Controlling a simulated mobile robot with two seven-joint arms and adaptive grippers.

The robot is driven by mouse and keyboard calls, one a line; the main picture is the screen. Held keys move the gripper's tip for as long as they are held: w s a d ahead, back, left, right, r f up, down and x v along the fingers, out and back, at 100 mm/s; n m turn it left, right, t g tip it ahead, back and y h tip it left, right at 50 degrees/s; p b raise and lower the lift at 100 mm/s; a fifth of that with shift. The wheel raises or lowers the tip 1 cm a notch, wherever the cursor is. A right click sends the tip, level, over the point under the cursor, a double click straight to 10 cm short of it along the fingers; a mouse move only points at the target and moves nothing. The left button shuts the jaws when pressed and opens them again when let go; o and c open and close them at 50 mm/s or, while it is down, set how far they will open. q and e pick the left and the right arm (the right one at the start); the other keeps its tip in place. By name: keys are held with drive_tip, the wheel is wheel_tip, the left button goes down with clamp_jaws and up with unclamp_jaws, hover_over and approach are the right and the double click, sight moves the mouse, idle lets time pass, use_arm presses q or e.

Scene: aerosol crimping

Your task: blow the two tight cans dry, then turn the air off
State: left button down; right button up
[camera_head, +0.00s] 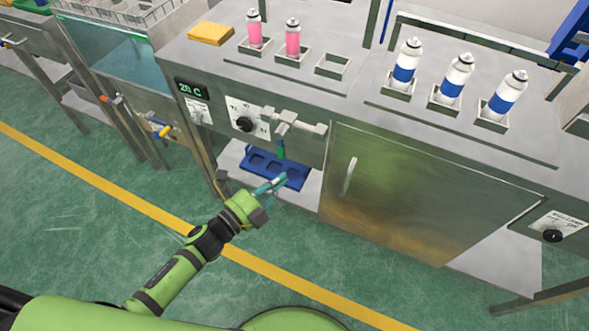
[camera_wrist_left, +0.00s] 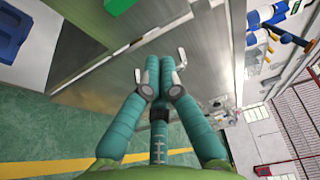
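Two pink cans with white tops, (camera_head: 255,29) and (camera_head: 293,38), stand upright in square holders at the back left of the steel bench. Three white cans with blue bands, (camera_head: 406,63), (camera_head: 455,79) and (camera_head: 506,96), stand upright in holders at the right. I cannot tell which cans are tight, or whether any are wet. A valve with a green handle (camera_head: 281,149) hangs from the bench front. My left gripper (camera_head: 280,181) is in front of the bench, below that handle. Its teal fingers are together and empty in the left wrist view (camera_wrist_left: 159,62). My right gripper is out of view.
An empty holder (camera_head: 332,65) stands between the can groups. A dial (camera_head: 244,124) and a 20 C display (camera_head: 190,89) are on the bench front. A blue rack (camera_head: 262,160) lies on the lower shelf. A cabinet door handle (camera_head: 349,176) sticks out to the right. A yellow sponge-like block (camera_head: 210,33) lies at left.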

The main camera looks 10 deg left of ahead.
use_arm(q)
drive_tip(key=s+a+f+n+g+y+p, duration=0.1)
drive_tip(key=s+a+f+n+g+y, duration=0.15)
drive_tip(key=s+a+f+n, duration=0.4)
drive_tip(key=s+a+f+n+g+y+p, duration=0.1)
drive_tip(key=s+a+f+n+y, duration=0.15)
drive_tip(key=f, duration=0.65)
drive_tip(key=s+a+f+n+g+y+p, duration=0.1)
drive_tip(key=s+a+f+n+g+y, duration=0.1)
drive_tip(key=s+a+f+n+y, duration=0.45)
drive_tip(key=s+d+f+n+g+p, duration=0.1)
drive_tip(key=s+f+n+g, duration=0.3)
drive_tip(key=s, duration=0.7)
drive_tip(key=s+d+f+n+g+p, duration=0.1)
drive_tip(key=s+f+n+g, duration=0.2)
drive_tip(key=s+f, duration=0.5)
drive_tip(key=s+n, duration=0.1)
drive_tip(key=s, duration=0.2)
drive_tip(key=shift+s+d+g+h, duration=0.25)
drive_tip(key=shift+s+g+h, duration=0.1)
drive_tip(key=shift+s, duration=0.05)
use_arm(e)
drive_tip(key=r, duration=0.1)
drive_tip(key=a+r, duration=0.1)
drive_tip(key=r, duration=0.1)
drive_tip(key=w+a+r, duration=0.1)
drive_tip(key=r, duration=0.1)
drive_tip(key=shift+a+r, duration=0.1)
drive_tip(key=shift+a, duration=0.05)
